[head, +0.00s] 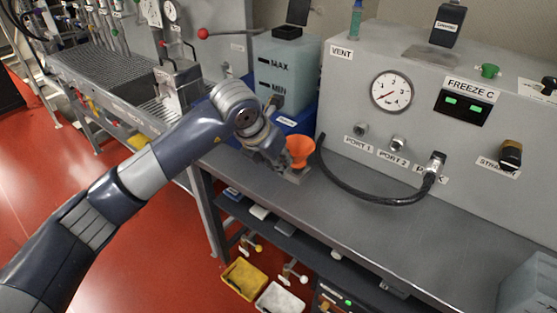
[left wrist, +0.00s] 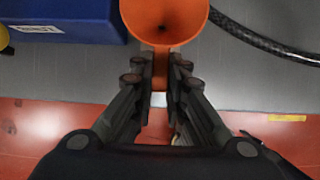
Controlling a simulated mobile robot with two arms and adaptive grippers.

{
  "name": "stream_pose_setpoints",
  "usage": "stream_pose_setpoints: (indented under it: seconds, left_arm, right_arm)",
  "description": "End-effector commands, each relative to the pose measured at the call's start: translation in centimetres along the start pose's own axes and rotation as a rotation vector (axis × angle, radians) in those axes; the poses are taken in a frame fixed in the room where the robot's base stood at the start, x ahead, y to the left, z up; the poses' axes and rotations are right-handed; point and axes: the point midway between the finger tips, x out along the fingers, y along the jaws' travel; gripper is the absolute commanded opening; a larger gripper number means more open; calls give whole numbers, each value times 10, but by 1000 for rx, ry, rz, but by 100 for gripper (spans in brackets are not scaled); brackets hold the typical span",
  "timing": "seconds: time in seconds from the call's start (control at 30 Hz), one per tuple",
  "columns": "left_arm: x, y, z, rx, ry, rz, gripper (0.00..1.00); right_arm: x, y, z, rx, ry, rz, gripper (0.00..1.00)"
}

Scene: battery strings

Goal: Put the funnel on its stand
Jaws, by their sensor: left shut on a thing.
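The orange funnel (head: 300,149) is at the bench's front left, mouth up, close to the large grey machine. A small grey piece (head: 297,175) shows right under the funnel, perhaps the stand. I cannot tell whether the funnel is seated on it or held just above. My right gripper is not in view.
A blue tray (head: 297,123) with a MAX/MIN tank (head: 284,75) stands behind the funnel. A black hose (head: 375,199) curves over the bench (head: 430,230) to the right. The bench's front edge is near the gripper. Yellow (head: 245,279) and white bins sit below.

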Motion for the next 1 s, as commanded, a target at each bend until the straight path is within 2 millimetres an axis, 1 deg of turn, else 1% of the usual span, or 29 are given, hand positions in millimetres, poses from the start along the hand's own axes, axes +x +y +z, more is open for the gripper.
stream_pose_setpoints:
  seconds: [0.47,0.77,1.0]
  left_arm:
    - [0,0,0,0,-1,0,0]
    - [1,0,-1,1,-1,0,0]
    - [0,0,0,0,0,0,0]
  right_arm:
    - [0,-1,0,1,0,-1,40]
    - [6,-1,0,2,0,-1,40]
    - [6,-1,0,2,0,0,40]
